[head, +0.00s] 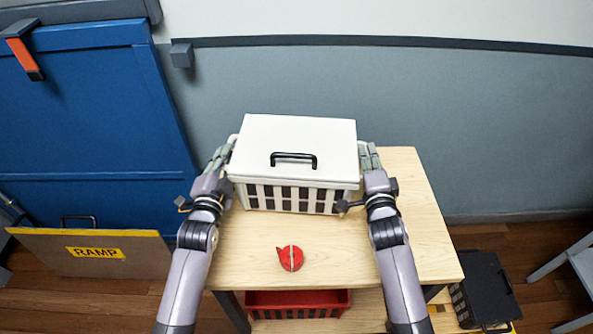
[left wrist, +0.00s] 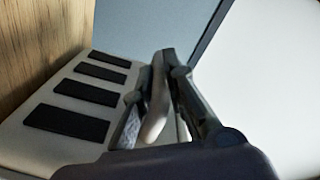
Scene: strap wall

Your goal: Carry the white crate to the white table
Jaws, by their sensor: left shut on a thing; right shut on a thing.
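The white crate (head: 300,182) has a flat white lid with a black handle and dark slots along its side. It is over the far part of a light wooden table, and I cannot tell whether it touches the top. My left gripper (head: 222,158) is shut on the handle at the crate's left end. My right gripper (head: 369,157) is shut on the handle at its right end. In the left wrist view the left fingers (left wrist: 165,95) close around a pale grip beside the slotted wall of the crate (left wrist: 60,135). I see no white table.
The wooden table (head: 335,250) holds a small red object (head: 290,258) in front of the crate. A red crate (head: 297,303) is on the shelf below. A black crate (head: 485,290) stands on the floor at right. A board marked RAMP (head: 95,253) leans by the blue door (head: 90,120).

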